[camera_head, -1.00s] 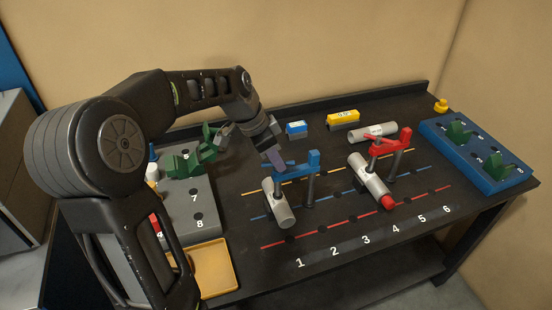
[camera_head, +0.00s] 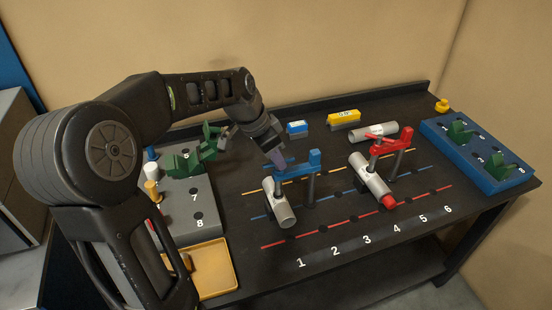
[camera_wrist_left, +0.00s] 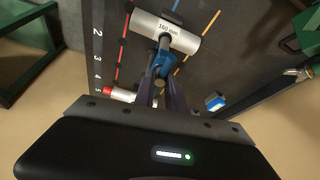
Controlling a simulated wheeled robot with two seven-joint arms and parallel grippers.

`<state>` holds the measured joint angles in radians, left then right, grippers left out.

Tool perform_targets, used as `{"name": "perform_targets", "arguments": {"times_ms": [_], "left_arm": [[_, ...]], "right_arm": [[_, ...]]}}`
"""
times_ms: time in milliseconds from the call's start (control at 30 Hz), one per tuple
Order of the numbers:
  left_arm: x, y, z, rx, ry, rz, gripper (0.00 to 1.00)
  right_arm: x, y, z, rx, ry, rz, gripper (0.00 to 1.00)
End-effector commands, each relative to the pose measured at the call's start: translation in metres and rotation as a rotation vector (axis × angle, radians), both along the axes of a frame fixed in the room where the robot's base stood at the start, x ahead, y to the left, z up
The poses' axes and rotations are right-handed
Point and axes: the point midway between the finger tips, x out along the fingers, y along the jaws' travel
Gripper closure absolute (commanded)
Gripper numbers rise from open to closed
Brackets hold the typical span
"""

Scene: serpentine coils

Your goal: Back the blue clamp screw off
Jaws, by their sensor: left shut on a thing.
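The blue clamp (camera_head: 299,170) stands on a dark post on the black table, its arm reaching over a grey pipe (camera_head: 284,213). In the left wrist view the blue clamp (camera_wrist_left: 166,62) sits over the pipe (camera_wrist_left: 165,30), which is marked 160 mm. My left gripper (camera_head: 280,163) points down at the pipe end of the clamp. Its fingers (camera_wrist_left: 162,88) are shut on the clamp screw, which is mostly hidden between them. My right gripper is not in view.
A red clamp (camera_head: 391,142) holds another pipe (camera_head: 368,175) to the right. Blue (camera_head: 297,128) and yellow (camera_head: 343,118) boxes stand behind. A grey block (camera_head: 205,217) and yellow tray (camera_head: 236,268) lie left; a blue rack (camera_head: 470,157) lies right.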

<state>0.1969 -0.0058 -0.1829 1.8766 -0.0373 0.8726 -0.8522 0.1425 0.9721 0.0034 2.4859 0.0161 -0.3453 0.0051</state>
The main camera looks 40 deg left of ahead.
Motion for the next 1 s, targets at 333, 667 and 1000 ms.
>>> {"name": "perform_targets", "arguments": {"times_ms": [333, 667, 1000], "left_arm": [[-0.001, -0.006, -0.004, -0.003, 0.007, 0.272, 1.0], [0.0, -0.009, -0.006, -0.001, 0.007, 0.583, 1.0], [0.002, -0.01, -0.007, -0.002, 0.007, 0.908, 1.0]], "right_arm": [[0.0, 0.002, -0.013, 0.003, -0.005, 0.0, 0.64], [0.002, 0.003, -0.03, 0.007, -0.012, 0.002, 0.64], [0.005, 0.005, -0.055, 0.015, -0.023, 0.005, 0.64]]}}
